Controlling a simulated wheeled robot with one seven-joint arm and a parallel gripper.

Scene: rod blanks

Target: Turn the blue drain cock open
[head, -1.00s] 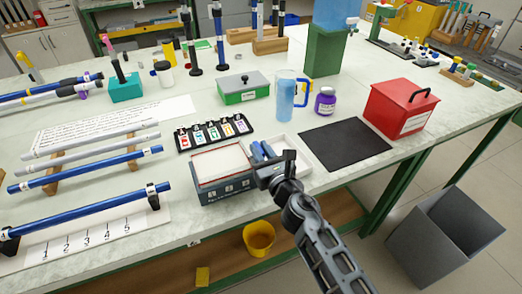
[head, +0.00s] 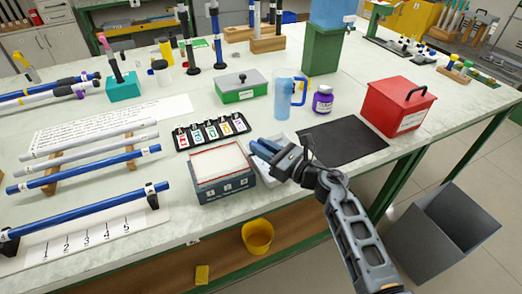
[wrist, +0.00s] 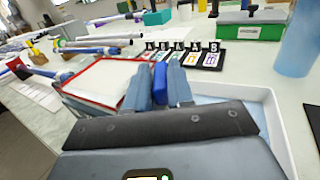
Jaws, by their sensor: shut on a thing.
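My gripper (head: 268,150) is low over a shallow white tray (wrist: 262,98) on the bench, its fingers pointing left and away. In the wrist view the two grey-blue fingers (wrist: 160,87) are shut on a narrow blue piece (wrist: 160,82). Most of that piece is hidden between the fingers, and I cannot tell whether it is the drain cock. A light blue tank (head: 334,10) stands on a green stand (head: 322,48) at the back, away from my gripper. A small pale tap (head: 350,18) shows at its right side; its setting is too small to tell.
A dark box with a red-edged, pale top (head: 222,185) stands just left of my gripper. A black mat (head: 345,142) lies to the right. A blue jug (head: 283,100), a purple-labelled jar (head: 323,100) and a red box (head: 397,107) stand behind. A grey bin (head: 443,232) is on the floor.

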